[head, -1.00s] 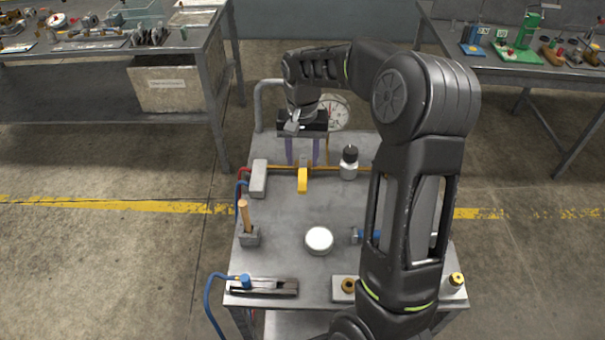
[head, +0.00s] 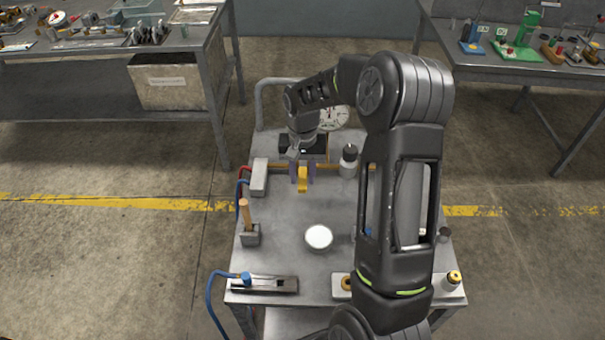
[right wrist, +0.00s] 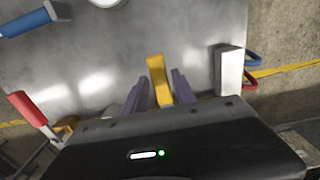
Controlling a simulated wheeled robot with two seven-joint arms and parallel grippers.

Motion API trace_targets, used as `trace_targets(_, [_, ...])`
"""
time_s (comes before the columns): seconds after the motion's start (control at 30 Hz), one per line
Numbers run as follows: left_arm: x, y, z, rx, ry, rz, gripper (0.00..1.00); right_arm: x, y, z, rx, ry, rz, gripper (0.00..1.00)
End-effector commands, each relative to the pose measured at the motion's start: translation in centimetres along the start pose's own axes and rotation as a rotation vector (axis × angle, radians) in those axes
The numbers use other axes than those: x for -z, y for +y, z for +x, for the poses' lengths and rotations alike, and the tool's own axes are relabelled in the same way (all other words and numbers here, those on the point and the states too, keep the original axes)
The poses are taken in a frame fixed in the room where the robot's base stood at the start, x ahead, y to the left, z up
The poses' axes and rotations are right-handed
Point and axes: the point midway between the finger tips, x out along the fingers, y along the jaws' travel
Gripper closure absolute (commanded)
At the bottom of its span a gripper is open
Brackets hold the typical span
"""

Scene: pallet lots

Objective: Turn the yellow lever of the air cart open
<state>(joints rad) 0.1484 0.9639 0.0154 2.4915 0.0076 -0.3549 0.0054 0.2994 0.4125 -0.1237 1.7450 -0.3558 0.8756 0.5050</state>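The yellow lever (head: 302,181) stands out from a brass pipe (head: 270,167) across the back of the air cart (head: 285,211), pointing toward the front of the cart. My right gripper (head: 303,172) is at the lever, with its purple fingers apart on either side of it. In the right wrist view the yellow lever (right wrist: 158,78) shows between the two fingers (right wrist: 160,90), with a gap at each side. The lever's base is hidden behind the gripper body. My left gripper is not in view.
A round gauge (head: 333,116) stands behind.

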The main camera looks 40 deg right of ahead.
Motion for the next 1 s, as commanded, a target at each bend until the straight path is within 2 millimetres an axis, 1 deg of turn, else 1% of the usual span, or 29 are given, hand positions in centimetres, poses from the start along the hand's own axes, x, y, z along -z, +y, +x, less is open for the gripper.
trace_targets(0.03, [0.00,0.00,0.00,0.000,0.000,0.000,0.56,0.01,0.00,-0.02,0.000,0.000,0.000,0.73])
trace_targets(0.07, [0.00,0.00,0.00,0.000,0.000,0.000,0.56,0.01,0.00,-0.02,0.000,0.000,0.000,0.75])
trace_targets(0.37, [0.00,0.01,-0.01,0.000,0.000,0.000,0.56,0.02,0.01,-0.04,0.000,0.000,0.000,1.00])
trace_targets(1.0, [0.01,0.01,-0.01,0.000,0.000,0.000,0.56,0.03,0.01,-0.07,0.000,0.000,0.000,1.00])
